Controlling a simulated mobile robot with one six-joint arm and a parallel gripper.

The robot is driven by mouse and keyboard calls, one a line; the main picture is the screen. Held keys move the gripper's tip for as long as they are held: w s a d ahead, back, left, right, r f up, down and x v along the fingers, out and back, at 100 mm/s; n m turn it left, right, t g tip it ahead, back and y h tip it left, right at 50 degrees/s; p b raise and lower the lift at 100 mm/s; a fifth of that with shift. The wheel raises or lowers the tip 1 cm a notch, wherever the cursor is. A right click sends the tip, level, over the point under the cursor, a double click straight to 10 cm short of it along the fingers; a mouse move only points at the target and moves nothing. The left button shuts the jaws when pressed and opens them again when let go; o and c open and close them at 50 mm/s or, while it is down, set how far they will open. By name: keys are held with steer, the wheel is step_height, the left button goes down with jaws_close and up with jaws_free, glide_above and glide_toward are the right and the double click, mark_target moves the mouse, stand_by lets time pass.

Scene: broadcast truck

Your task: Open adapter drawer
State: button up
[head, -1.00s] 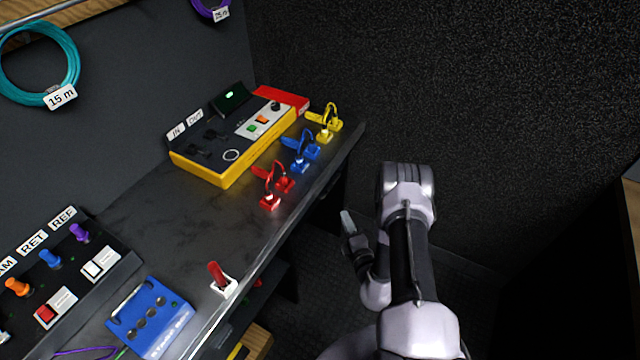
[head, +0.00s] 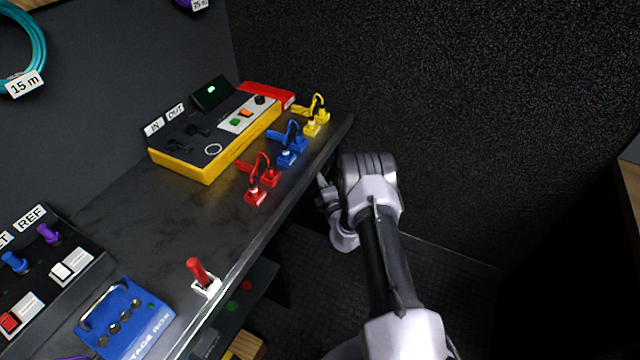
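My arm reaches down at the right of the bench in the head view. My gripper (head: 324,188) is beside the bench's front edge, below the row of coloured adapters. Only a thin light finger shows, so I cannot see whether it is open or shut. I cannot make out the adapter drawer; the space under the bench top is dark and partly hidden by the edge and my arm.
The dark bench (head: 130,215) holds a yellow tester (head: 190,165), red (head: 257,192), blue (head: 288,158) and yellow (head: 312,128) adapters, a red lever (head: 197,270) and a blue box (head: 125,320). A shelf (head: 245,300) lies below. Dark floor (head: 440,270) is clear at right.

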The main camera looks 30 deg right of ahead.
jaws_close()
stand_by(1.4)
